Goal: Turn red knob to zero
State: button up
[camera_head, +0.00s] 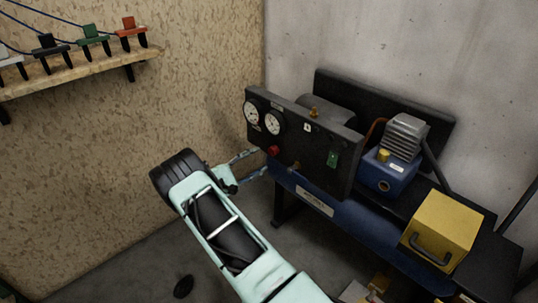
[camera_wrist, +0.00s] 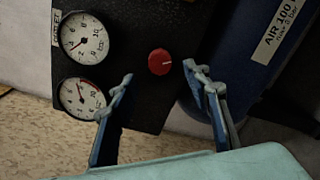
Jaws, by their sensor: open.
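The red knob (camera_head: 274,150) sits low on the front of a black panel (camera_head: 320,125), below two round white gauges. In the wrist view the red knob (camera_wrist: 159,62) shows a short pale mark on its right side. My gripper (camera_wrist: 163,85) is open and empty. Its two fingers lie to either side below the knob in that view, apart from it. In the head view my gripper (camera_head: 250,165) reaches toward the panel's left side from my pale green arm. Any zero label around the knob cannot be made out.
The gauges (camera_wrist: 84,38) are close to the left finger in the wrist view. A green switch (camera_head: 333,158) is right of the knob. A blue tank (camera_head: 345,220) lies below the panel. A yellow box (camera_head: 440,230) stands at right. A wooden shelf (camera_head: 75,72) hangs at upper left.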

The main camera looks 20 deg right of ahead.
aim_at(271, 152)
jog(key=x, duration=0.6)
jog(key=shift+w+d+b, duration=0.15)
jog(key=shift+d+b, duration=0.25)
jog(key=c, duration=1.2)
jog(key=shift+o, duration=0.2)
